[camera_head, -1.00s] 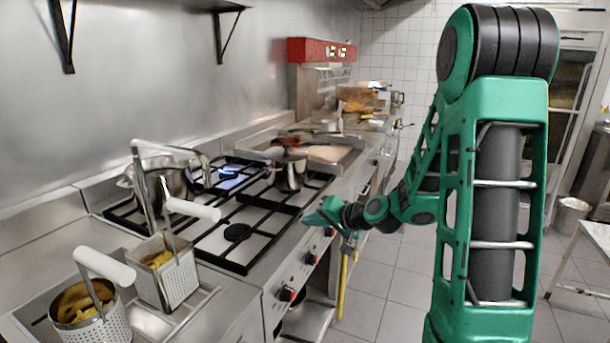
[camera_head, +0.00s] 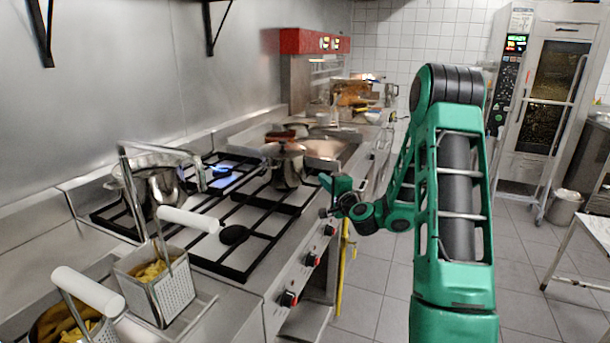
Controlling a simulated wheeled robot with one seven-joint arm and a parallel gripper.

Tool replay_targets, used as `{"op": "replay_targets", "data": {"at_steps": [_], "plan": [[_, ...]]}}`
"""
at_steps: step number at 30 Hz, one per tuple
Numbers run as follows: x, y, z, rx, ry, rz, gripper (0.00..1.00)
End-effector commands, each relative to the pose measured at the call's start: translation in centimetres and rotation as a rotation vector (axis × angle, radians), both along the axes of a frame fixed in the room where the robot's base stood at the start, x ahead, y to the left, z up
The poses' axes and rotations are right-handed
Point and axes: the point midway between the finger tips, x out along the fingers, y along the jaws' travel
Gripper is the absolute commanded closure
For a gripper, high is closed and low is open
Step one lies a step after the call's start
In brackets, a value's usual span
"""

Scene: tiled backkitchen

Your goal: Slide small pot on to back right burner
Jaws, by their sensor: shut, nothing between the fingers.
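The small pot (camera_head: 285,167) is a steel pot standing upright toward the right end of the black-grated gas stove (camera_head: 240,265). A burner with a blue flame (camera_head: 221,171) shows bare behind it and to its left. A larger steel pot (camera_head: 160,187) stands on the back left of the stove. My gripper (camera_head: 326,182) is shut and empty. It is over the stove's front edge, to the right of the small pot and apart from it in the picture. My green arm reaches in from the right.
Fryer baskets with white handles, one of them square (camera_head: 158,287), stand at the front left. A bare burner (camera_head: 234,235) lies at the stove's front left. Red-marked knobs (camera_head: 288,298) line the stove front. A cluttered counter lies beyond; the floor at right is open.

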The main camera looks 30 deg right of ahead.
Motion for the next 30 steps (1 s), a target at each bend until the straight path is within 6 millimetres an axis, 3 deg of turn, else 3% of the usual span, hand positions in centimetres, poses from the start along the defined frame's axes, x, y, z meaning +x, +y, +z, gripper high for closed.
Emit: {"op": "replay_targets", "data": {"at_steps": [11,15,21,30], "plan": [[6.0,-0.9,0.2,-0.003,-0.004,-0.001,1.00],[7.3,0.4,0.1,-0.002,-0.003,0.000,1.00],[8.6,1.3,0.1,0.000,-0.002,-0.001,1.00],[8.9,1.5,0.0,-0.001,-0.001,-0.002,1.00]]}}
